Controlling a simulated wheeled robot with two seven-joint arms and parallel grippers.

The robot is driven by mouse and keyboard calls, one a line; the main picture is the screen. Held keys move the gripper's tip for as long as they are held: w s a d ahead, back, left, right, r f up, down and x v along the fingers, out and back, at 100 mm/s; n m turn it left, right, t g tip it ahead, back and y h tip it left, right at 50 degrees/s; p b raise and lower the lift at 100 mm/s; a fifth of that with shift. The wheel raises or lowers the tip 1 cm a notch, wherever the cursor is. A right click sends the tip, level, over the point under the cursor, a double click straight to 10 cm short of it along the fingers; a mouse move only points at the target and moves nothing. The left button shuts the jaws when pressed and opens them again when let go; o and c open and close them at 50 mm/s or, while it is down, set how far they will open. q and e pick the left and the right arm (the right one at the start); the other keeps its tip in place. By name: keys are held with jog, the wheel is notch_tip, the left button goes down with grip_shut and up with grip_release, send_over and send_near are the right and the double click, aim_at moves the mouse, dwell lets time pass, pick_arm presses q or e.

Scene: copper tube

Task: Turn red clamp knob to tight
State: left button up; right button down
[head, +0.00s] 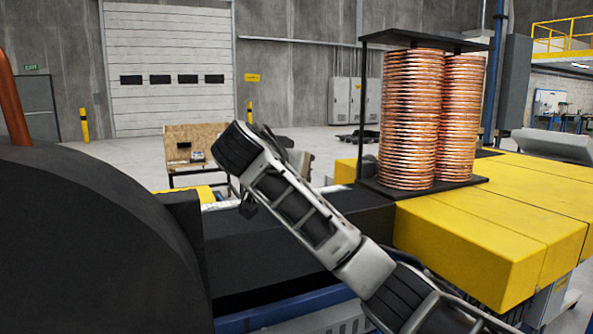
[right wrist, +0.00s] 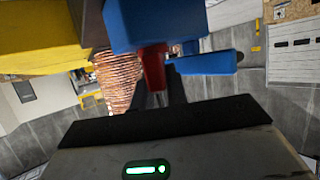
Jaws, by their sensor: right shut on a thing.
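The red clamp knob (right wrist: 154,68) shows in the right wrist view as a tapered red piece under a blue block (right wrist: 155,24). A blue bar (right wrist: 207,62) sticks out to the right of it. My right gripper (right wrist: 158,84) has its dark fingers shut on the lower part of the knob, which they partly hide. In the head view my right arm reaches from the lower right to the middle. Its gripper and the knob cannot be made out there. My left gripper is in neither view.
A large black rounded housing (head: 85,245) fills the left of the head view. Copper coils (head: 410,120) stand on a black plate over a yellow machine bed (head: 480,235) at right.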

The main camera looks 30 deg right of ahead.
jog(key=m+g+h, duration=0.2)
jog(key=m+g, duration=0.1)
jog(key=shift+a+r+m+g, duration=0.1)
jog(key=shift+m+g, duration=0.3)
jog(key=shift+w+r+m+g+h, duration=0.1)
jog(key=shift+m+g+h, duration=0.05)
jog(key=shift+m+g, duration=0.8)
jog(key=shift+r+m+g+h, duration=0.1)
jog(key=shift+m+g+h, duration=0.05)
jog(key=shift+m+g, duration=1.1)
jog(key=shift+g, duration=0.4)
jog(key=c, duration=1.4)
grip_release()
jog(key=shift+f, duration=0.2)
